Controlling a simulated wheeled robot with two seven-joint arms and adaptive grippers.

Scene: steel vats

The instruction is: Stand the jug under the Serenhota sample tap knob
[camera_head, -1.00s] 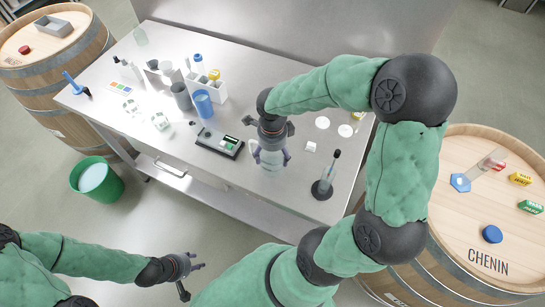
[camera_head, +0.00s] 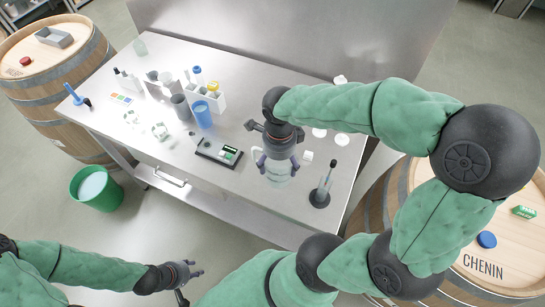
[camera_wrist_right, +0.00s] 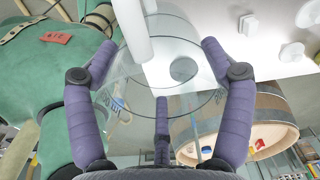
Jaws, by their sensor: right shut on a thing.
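The jug is a clear, see-through vessel (camera_head: 279,174) in my right gripper (camera_head: 279,160), over the front right of the steel table. In the right wrist view the clear jug (camera_wrist_right: 178,45) sits between the purple fingers of the right gripper (camera_wrist_right: 165,75), with faint scale marks on its wall. I cannot tell whether its base touches the table. My left gripper (camera_head: 187,284) is empty with fingers spread, low in front of the table. I cannot make out any tap knob named Serenhota.
The steel table (camera_head: 245,75) holds a blue cup (camera_head: 203,115), a white bottle rack (camera_head: 210,98), a dark meter (camera_head: 217,150) and a stand with a thin cylinder (camera_head: 321,190). A green bucket (camera_head: 97,190) stands left. Barrels stand left (camera_head: 50,90) and right (camera_head: 500,270).

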